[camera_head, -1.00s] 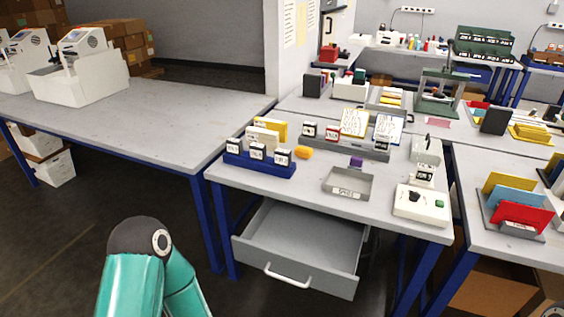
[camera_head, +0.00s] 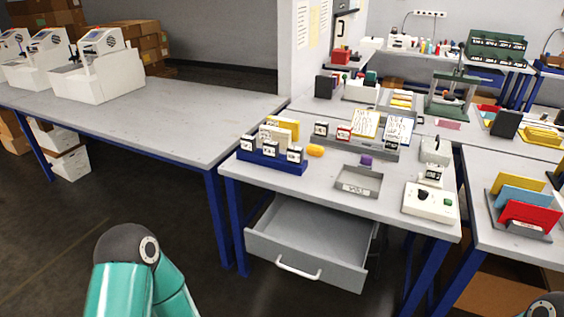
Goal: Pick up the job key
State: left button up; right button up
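I cannot tell for sure which item is the job key. Candidates are the small black-and-white labelled blocks in the blue rack (camera_head: 270,163) on the near table, and similar blocks in a grey rack (camera_head: 373,150) behind it. A small purple block (camera_head: 366,160) stands at the back edge of a shallow grey tray (camera_head: 358,182). A white control box (camera_head: 430,203) with a black knob and a green button is at the table's right. Neither gripper is in view; only my teal arm link shows at the bottom left and a dark arm joint at the bottom right corner.
An open, apparently empty grey drawer (camera_head: 306,240) juts out below the near table. A yellow item (camera_head: 315,150) lies beside the blue rack. The long left table (camera_head: 180,115) is mostly clear, with white machines at its far end. A folder rack (camera_head: 520,222) stands at the right.

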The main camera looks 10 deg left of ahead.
aim_at(295, 154)
jog(key=u, duration=0.7)
jog(key=k, duration=0.9)
jog(key=u, duration=1.45)
jog(key=i, duration=1.35)
jog(key=z, duration=0.75)
jog(key=i, duration=1.15)
jog(key=z, duration=1.1)
jog(key=i, duration=0.35)
jog(key=z, duration=0.15)
jog(key=k, duration=0.9)
jog(key=z, duration=0.15)
jog(key=i, duration=0.5)
jog(key=z, duration=0.05)
